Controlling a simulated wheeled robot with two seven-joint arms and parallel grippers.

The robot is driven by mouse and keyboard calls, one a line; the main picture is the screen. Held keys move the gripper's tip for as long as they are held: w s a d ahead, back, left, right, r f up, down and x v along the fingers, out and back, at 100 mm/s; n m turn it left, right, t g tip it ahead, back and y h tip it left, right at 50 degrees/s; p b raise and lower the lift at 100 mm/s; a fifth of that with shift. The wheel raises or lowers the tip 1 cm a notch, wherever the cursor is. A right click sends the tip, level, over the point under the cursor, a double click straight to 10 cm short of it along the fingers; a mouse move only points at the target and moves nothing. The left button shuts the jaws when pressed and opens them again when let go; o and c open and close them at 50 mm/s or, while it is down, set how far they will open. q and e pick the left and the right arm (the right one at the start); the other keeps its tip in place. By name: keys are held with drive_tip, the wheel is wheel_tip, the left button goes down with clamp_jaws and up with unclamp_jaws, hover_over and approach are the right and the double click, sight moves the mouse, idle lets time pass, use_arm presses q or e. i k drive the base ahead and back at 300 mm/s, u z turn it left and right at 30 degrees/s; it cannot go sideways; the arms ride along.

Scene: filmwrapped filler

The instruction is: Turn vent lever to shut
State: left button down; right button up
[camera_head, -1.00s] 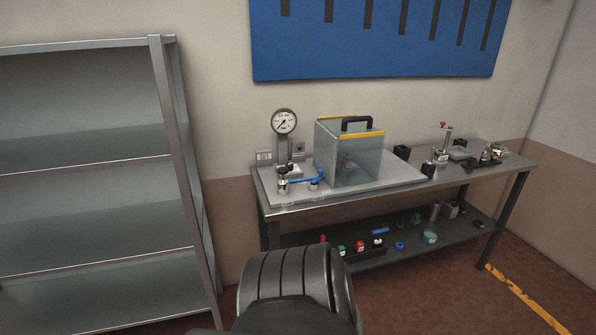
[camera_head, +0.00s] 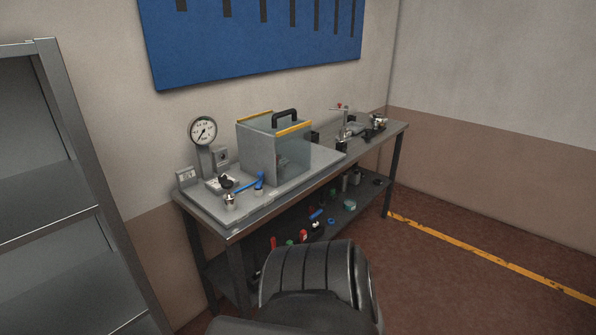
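A blue lever (camera_head: 247,184) sits at the left end of the bench plate, beside a small fitting with a black top (camera_head: 227,183) and a metal cylinder (camera_head: 230,201). I cannot tell for sure which part is the vent lever, nor its exact setting. A round pressure gauge (camera_head: 203,131) stands behind on a grey post. A clear box with a black handle (camera_head: 283,149) stands on the plate right of the lever.
The metal workbench (camera_head: 236,232) runs along the wall, with small items at its right end and on its lower shelf. A grey shelving rack (camera_head: 80,195) stands close at the left. The floor (camera_head: 445,260) right of the bench is open, with a yellow stripe.

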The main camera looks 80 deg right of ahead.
sight(260, 174)
drive_tip(key=z, duration=0.85)
drive_tip(key=i, duration=0.8)
drive_tip(key=z, duration=0.8)
